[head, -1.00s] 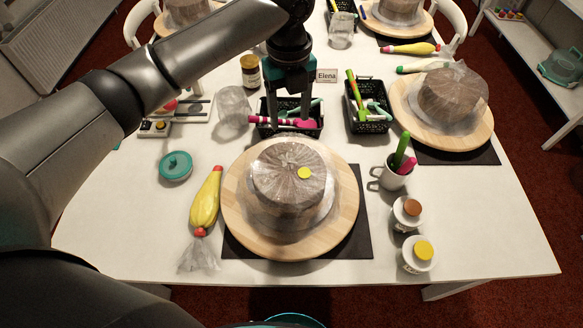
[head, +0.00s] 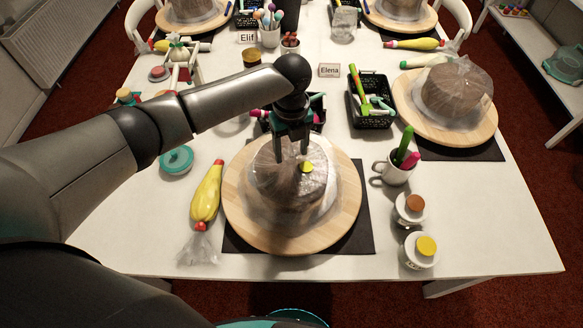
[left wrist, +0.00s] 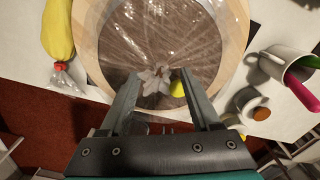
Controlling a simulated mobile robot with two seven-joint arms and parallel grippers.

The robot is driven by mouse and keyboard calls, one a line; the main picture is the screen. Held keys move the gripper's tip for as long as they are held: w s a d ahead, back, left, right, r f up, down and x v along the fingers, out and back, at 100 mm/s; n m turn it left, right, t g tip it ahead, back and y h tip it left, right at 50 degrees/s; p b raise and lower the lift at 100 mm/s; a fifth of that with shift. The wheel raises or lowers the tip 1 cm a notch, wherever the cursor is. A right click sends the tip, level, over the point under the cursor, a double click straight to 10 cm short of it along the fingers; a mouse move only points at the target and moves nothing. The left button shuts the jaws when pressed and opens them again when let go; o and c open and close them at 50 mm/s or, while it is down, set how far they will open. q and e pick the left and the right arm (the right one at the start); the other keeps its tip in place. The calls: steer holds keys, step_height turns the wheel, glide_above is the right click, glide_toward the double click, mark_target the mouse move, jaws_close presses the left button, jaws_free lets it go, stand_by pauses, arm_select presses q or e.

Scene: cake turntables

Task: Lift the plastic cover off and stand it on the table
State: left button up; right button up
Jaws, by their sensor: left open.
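The clear plastic cover (head: 262,180) sits over a brown cake on the wooden turntable (head: 240,232) at the near middle of the table. A gathered tuft with a yellow tag (head: 307,167) is at its top. My left gripper (head: 291,156) is open just over the top of the cover. In the left wrist view, the two fingers (left wrist: 160,90) stand on either side of the pale tuft (left wrist: 153,80), with the yellow tag (left wrist: 178,88) beside the right finger. I cannot tell whether the fingers touch the plastic. My right gripper is not in view.
A yellow piping bag (head: 206,192) lies left of the turntable. A mug with pens (head: 393,171) and two small jars (head: 409,209) stand to its right. Black baskets (head: 370,100) stand behind. The table's front left (head: 130,235) is bare.

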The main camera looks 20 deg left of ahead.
arm_select(q)
steer(key=shift+c, duration=0.2)
jaws_close()
stand_by(0.4)
stand_by(0.9)
